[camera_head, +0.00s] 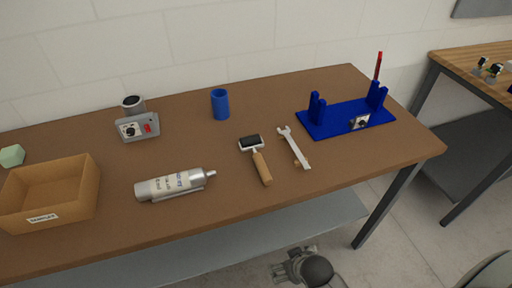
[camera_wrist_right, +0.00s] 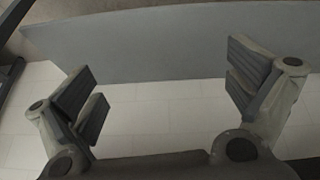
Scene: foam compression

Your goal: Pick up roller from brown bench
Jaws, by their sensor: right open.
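The roller (camera_head: 256,154) lies on the brown bench (camera_head: 225,160), with a black head toward the back and a wooden handle pointing to the front edge. Nothing touches it. My right gripper (camera_head: 296,266) shows at the bottom of the head view, in front of the bench and below its top, apart from the roller. In the right wrist view my right gripper (camera_wrist_right: 165,97) has its two finger pairs spread wide with nothing between them. The roller does not show in that view. My left gripper is not in view.
A wrench (camera_head: 295,148) lies just right of the roller. A silver tube (camera_head: 170,186) and a cardboard box (camera_head: 88,187) are to the left. A blue cup (camera_head: 220,103) and grey device (camera_head: 137,125) stand behind. A blue stand (camera_head: 345,118) is at right. The bench's lower shelf (camera_head: 215,245) juts below.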

